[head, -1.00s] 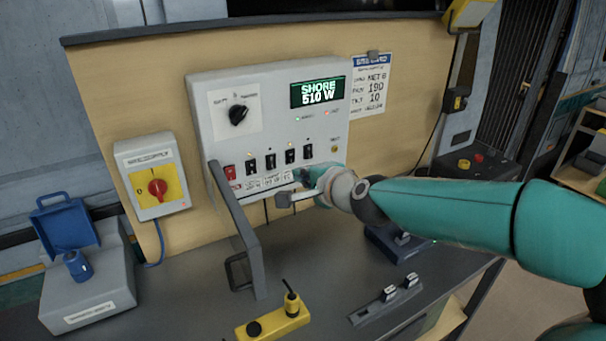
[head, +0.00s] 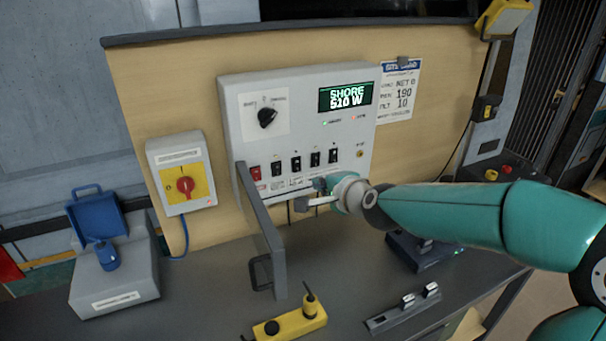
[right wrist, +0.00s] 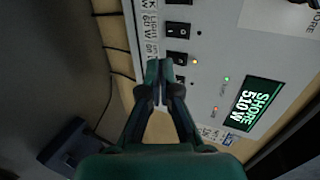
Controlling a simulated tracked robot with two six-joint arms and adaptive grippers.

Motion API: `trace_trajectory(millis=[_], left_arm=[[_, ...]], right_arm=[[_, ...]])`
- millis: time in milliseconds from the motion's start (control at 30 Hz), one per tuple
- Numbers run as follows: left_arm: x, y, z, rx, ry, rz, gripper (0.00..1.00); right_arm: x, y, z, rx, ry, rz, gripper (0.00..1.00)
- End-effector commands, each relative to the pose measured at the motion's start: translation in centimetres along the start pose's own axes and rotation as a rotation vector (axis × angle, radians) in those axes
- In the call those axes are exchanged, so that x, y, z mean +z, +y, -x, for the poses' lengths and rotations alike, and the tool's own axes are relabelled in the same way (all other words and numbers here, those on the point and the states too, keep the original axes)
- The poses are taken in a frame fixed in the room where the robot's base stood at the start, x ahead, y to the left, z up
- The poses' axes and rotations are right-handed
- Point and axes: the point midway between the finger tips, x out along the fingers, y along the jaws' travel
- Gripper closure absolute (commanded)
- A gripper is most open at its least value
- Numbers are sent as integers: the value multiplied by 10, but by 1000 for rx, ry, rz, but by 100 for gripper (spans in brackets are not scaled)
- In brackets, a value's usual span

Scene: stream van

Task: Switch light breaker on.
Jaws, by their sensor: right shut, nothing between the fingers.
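The grey power panel (head: 300,125) stands upright against the tan board. Its lower row has a red switch (head: 255,173) at the left and several black breakers (head: 296,163) to the right, with small white labels beneath; I cannot tell surely which is the light breaker. The display (head: 345,96) reads SHORE 510 W. My left gripper is not in view.
An open grey panel door (head: 262,230) sticks out left of my right gripper. A yellow-red rotary switch (head: 184,185) is on the board at the left. A blue-lidded socket box (head: 118,270) and a yellow device (head: 293,322) stand on the dark bench.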

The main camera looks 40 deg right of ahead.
Motion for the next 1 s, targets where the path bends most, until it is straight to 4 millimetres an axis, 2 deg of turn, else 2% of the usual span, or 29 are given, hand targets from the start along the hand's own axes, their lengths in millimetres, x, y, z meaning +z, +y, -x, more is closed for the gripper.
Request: trace_trajectory(millis=[300, 500, 700, 1000], left_arm=[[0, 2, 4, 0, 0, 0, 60], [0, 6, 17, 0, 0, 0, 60], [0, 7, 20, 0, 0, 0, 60], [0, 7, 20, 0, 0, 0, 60]], right_arm=[[0, 0, -67, 4, 0, 1, 100], [-1, -10, -93, 1, 2, 0, 100], [-2, -12, -104, 0, 3, -1, 100], [-1, -11, -105, 0, 2, -1, 100]])
